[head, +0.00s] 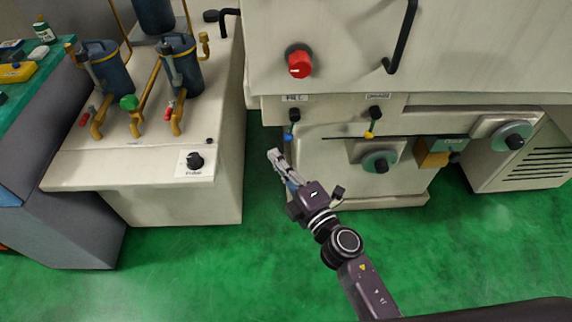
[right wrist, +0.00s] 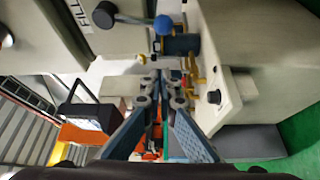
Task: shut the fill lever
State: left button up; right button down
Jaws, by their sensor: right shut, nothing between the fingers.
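The fill lever (head: 292,126) is on the machine front under a FILL label, with a black pivot and a blue ball knob. In the head view it hangs down, tilted slightly left. In the right wrist view its blue knob (right wrist: 162,25) shows beyond the fingertips, at upper middle. My right gripper (head: 274,154) is shut and empty, just below and left of the knob, and looks apart from it. Its closed fingers (right wrist: 160,82) fill the middle of the wrist view. My left gripper is out of view.
A similar lever with a yellow knob (head: 369,135) is to the right, above a round handwheel (head: 380,163). A cabinet (head: 140,165) with blue filter cylinders and a black Pulse knob (head: 195,160) stands left. Green floor shows in the gap between.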

aim_at(286, 140)
jog(key=shift+w+d+f, duration=0.1)
jog(key=shift+w+d, duration=0.15)
jog(key=shift+w, duration=0.6)
jog(key=shift+w+d, duration=0.3)
jog(key=shift+w, duration=0.5)
jog(key=shift+w+d+f, duration=0.1)
jog(key=shift+w+d, duration=0.15)
jog(key=shift+w, duration=0.6)
jog(key=shift+r, duration=0.1)
jog(key=d+n+g+p, duration=0.1)
jog(key=n+p, duration=0.1)
jog(key=p, duration=0.3)
jog(key=shift+d+h, duration=0.3)
jog(key=shift+d, duration=0.05)
jog(key=shift+f, duration=0.25)
